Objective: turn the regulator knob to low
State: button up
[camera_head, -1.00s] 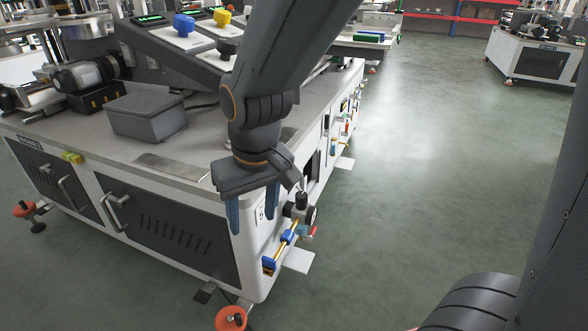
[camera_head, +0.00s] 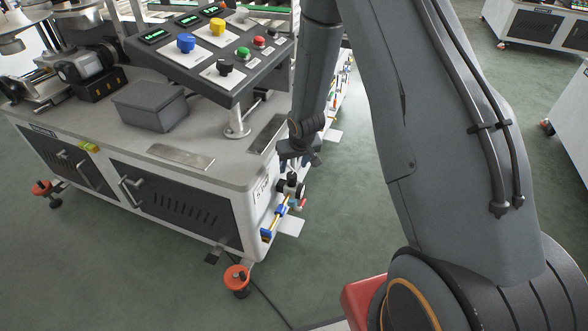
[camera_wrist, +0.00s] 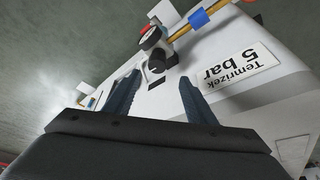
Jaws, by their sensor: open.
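The regulator is on the end side of the white machine cabinet, with a black knob (camera_head: 292,178) on top and a round gauge beside it. In the wrist view the black knob (camera_wrist: 162,55) and white-faced gauge (camera_wrist: 152,37) lie just past the fingertips. My gripper (camera_wrist: 160,78) is open and empty, its two blue-grey fingers spread on either side of the line towards the knob. In the head view my gripper (camera_head: 299,158) is just above the regulator, partly hidden by its own wrist. I cannot tell the knob's setting.
A label reading "Temrizek 5 bar" (camera_wrist: 238,64) is on the cabinet wall beside the regulator. Brass pipe with blue fittings (camera_head: 281,210) runs below it. A sloped panel with coloured knobs (camera_head: 215,55) and a grey box (camera_head: 150,104) are on the cabinet top. Open floor lies right.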

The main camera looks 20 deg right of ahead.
aim_at(292, 175)
jog(key=x, duration=0.8)
jog(key=shift+d+f, duration=0.3)
jog(key=shift+f, duration=0.05)
jog(key=c, duration=1)
jog(key=shift+r, duration=0.1)
jog(key=shift+c, duration=0.2)
